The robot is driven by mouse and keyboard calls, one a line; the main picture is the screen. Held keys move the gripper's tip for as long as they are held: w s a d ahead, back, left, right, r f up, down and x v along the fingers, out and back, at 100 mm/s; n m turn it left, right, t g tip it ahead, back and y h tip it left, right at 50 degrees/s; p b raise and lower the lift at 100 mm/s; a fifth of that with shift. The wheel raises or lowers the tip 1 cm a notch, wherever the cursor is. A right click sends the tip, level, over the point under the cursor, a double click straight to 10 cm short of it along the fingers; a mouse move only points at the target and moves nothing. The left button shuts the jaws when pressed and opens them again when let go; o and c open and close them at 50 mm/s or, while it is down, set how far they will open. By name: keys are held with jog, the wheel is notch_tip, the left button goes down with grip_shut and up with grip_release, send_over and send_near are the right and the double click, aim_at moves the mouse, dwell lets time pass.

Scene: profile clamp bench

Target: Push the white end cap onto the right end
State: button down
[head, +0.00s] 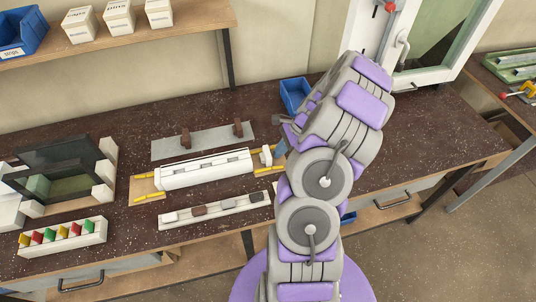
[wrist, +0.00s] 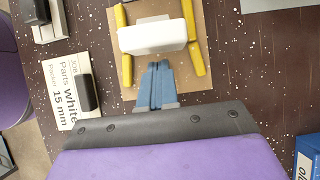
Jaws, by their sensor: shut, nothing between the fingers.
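The white end cap (head: 266,155) stands between yellow strips on a brown board, just off the right end of the long white profile (head: 205,170). A small gap shows between them in the head view. My gripper (wrist: 155,88) has blue fingers, shut together and empty, pointing at the middle of the cap's near side. I cannot tell whether the tips touch it. In the head view my gripper (head: 280,149) is at the cap's right, partly hidden by my arm.
A white tray (head: 215,211) with several caps lies in front of the profile. A grey plate (head: 203,141) with two brown blocks lies behind. A printed card (wrist: 65,75) with a black piece on it lies left in the wrist view. A blue bin (head: 295,94) stands behind my arm.

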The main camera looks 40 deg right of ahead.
aim_at(267, 151)
jog(key=shift+d+f, duration=0.1)
jog(key=shift+d, duration=0.25)
jog(key=shift+w+a, duration=0.2)
jog(key=shift+a, duration=0.35)
jog(key=shift+w+a+p, duration=0.3)
jog(key=shift+a+p, duration=0.1)
jog(key=shift+p, duration=0.1)
jog(key=shift+w+a, duration=0.1)
jog(key=shift+w+a+p, duration=0.3)
jog(key=shift+a, duration=0.3)
jog(key=shift+w+a+p, duration=0.25)
jog(key=shift+w+a, duration=0.05)
jog(key=shift+a, duration=0.3)
jog(key=shift+w+a+p, duration=0.25)
jog(key=shift+a+p, duration=0.2)
jog(key=shift+d, duration=0.1)
dwell(0.3)
jog(key=shift+s+d+p, duration=0.45)
jog(key=shift+d+p, duration=0.05)
jog(key=shift+d, duration=0.3)
